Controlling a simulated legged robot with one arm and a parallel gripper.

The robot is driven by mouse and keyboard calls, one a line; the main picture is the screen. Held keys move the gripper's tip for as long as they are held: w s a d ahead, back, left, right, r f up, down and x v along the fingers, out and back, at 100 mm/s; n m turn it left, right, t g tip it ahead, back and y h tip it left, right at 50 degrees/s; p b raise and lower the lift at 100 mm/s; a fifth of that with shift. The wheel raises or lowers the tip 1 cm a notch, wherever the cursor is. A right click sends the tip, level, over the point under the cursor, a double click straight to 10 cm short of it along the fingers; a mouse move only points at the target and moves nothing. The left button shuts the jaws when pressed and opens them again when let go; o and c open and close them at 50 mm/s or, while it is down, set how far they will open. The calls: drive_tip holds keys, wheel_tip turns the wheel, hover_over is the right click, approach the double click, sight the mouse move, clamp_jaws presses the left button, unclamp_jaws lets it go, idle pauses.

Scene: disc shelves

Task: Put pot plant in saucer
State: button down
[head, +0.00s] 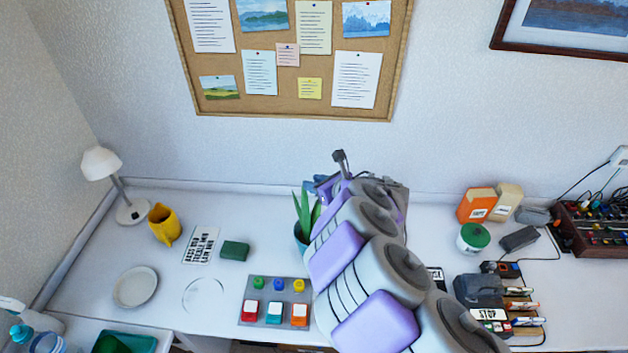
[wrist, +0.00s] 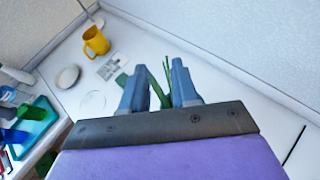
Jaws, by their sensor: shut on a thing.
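The pot plant (head: 305,216) has long green leaves and a dark blue-green pot, partly hidden behind my arm in the head view. Its leaves also show between my fingers in the wrist view (wrist: 166,86); the pot is hidden there. My gripper (wrist: 159,83) is shut on the pot plant, with a blue-grey finger on each side. In the head view the fingers (head: 318,187) are mostly hidden by my arm. A round pale saucer (head: 135,287) lies empty at the left of the desk, well left of my gripper; it also shows in the wrist view (wrist: 68,76).
A thin circle outline (head: 204,295) lies right of the saucer. A yellow mug (head: 164,224), lamp (head: 128,210), lettered card (head: 201,245) and green block (head: 235,250) stand behind. A button panel (head: 275,301) sits at the front. A green tray (head: 128,342) is front left.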

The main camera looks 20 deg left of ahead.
drive_tip(key=shift+a, duration=0.1)
drive_tip(key=c, duration=0.8)
unclamp_jaws()
drive_tip(key=shift+a+f, duration=0.1)
drive_tip(key=shift+a, duration=0.05)
drive_tip(key=shift+c, duration=0.2)
